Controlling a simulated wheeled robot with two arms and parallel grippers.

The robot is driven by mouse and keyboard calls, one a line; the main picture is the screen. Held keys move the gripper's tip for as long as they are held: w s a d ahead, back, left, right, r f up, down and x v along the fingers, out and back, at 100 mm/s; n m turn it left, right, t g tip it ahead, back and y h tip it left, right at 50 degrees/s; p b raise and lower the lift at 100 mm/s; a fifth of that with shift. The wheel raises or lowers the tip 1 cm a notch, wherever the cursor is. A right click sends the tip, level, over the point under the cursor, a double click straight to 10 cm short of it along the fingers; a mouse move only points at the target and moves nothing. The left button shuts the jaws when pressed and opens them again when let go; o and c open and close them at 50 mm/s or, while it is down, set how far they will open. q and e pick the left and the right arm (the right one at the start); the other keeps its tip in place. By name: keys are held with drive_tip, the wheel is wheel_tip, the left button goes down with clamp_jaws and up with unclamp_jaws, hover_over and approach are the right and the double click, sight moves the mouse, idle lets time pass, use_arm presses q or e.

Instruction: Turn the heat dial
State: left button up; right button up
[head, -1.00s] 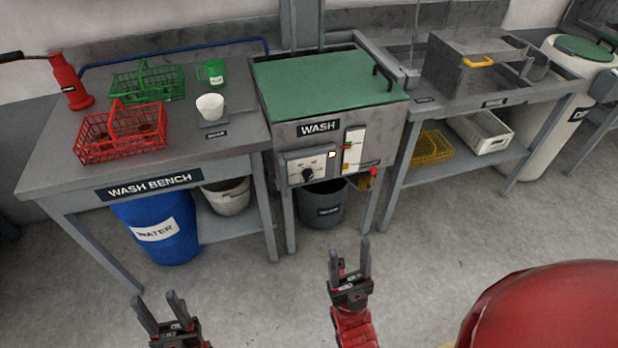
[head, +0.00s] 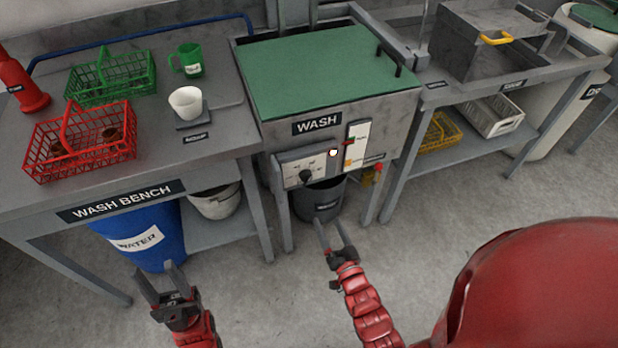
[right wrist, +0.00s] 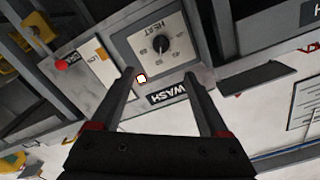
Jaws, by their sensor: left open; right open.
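The heat dial is a black knob (head: 305,176) on a pale panel at the lower left of the wash tank's front (head: 285,140). In the right wrist view the knob (right wrist: 160,43) sits on a square plate marked HEAT, just beyond and between my fingertips. My right gripper (head: 331,226) is open and empty, below and in front of the panel, not touching the dial. It also shows in the right wrist view (right wrist: 160,78). My left gripper (head: 160,272) is open and empty in front of the wash bench, left of the dial.
A grey bucket (head: 318,203) stands under the tank. The wash bench (head: 225,130) is at left. The floor in front is clear.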

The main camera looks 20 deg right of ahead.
sight(308, 180)
drive_tip(key=w, duration=0.5)
drive_tip(key=w+p, duration=0.1)
drive_tip(key=w, duration=1)
drive_tip(key=shift+a+r+p, duration=0.1)
drive_tip(key=shift+a+p, duration=0.25)
clamp_jaws()
